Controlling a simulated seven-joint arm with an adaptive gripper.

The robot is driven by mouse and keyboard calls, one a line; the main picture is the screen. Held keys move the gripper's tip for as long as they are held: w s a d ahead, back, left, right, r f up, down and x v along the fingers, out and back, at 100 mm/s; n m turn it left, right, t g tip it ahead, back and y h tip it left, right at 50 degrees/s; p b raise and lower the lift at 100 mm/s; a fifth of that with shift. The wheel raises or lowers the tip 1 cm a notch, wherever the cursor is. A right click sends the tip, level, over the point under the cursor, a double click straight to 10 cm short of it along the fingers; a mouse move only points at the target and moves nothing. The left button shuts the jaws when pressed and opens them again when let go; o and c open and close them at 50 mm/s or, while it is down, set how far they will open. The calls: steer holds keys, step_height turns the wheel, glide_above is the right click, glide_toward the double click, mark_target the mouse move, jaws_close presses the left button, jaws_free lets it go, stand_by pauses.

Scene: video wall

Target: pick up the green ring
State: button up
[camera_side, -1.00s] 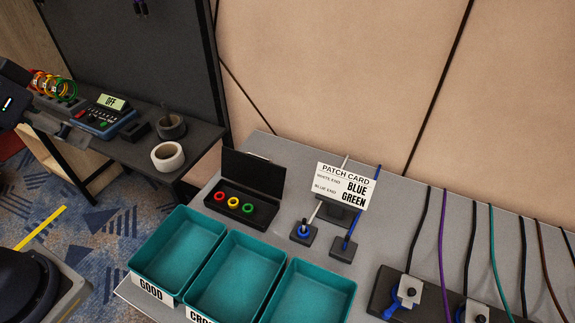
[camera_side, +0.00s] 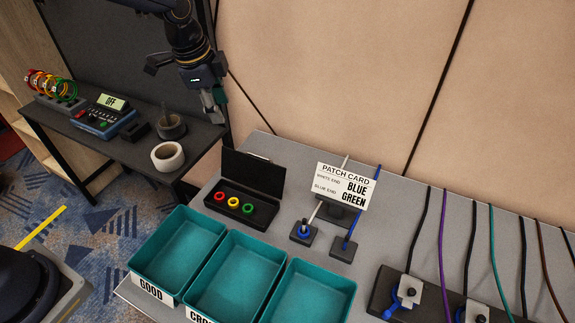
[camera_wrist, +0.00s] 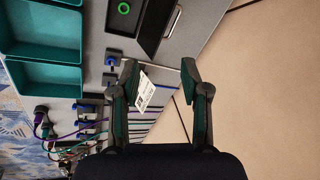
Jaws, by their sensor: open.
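The green ring (camera_side: 248,208) lies in the open black case (camera_side: 262,216), right of a yellow ring (camera_side: 233,203) and a red ring (camera_side: 219,196). In the wrist view the green ring (camera_wrist: 124,8) shows at the top edge, in part of the case. My gripper (camera_side: 213,106) is above and behind the case in the side view, clear of it, near the dark panel. In the wrist view my gripper (camera_wrist: 160,76) has its two fingers spread with nothing held; the patch card (camera_wrist: 146,92) shows beyond them.
The case lid (camera_side: 255,172) stands open behind the rings. Teal trays (camera_side: 262,236) stand in front. The patch card (camera_side: 345,187) and two small cable blocks (camera_side: 303,234) are to the right.

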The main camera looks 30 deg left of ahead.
steer(key=g, duration=0.2)
glide_above(248, 205)
step_height(248, 205, down, 9)
steer(key=shift+m+g, duration=0.5)
steer(key=f, duration=1)
steer(key=s+f, duration=0.1)
steer(key=f, duration=0.5)
steer(key=shift+d, duration=0.1)
steer(key=shift+d+f, duration=0.1)
steer(key=shift+f, duration=3)
steer(key=c, duration=0.5)
steer(key=shift+w+r, duration=0.1)
